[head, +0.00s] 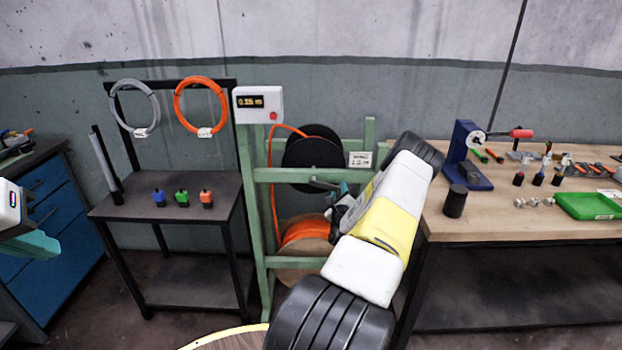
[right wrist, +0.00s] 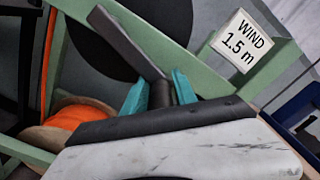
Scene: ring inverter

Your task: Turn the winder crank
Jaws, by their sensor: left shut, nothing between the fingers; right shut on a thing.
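The green winder frame (head: 247,190) carries a black reel (head: 305,150) above a spool of orange cable (head: 303,232). The dark crank arm (right wrist: 125,40) runs across the reel in the right wrist view, with its grip (right wrist: 161,92) between my teal fingers. My right gripper (right wrist: 160,95) is shut on this crank grip; in the head view my own arm partly hides it. A sign (right wrist: 241,42) on the frame reads "WIND 1.5 m". A white counter box (head: 258,104) has a small lit display, hard to read. My left gripper (head: 32,246) is shut and empty at the left edge.
A dark stand (head: 164,196) holds grey (head: 135,108) and orange (head: 201,106) cable coils and small coloured items. A wooden workbench (head: 480,225) at right bears a blue device (head: 465,160), tools and a green tray (head: 590,206). A blue drawer cabinet (head: 65,220) stands at left.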

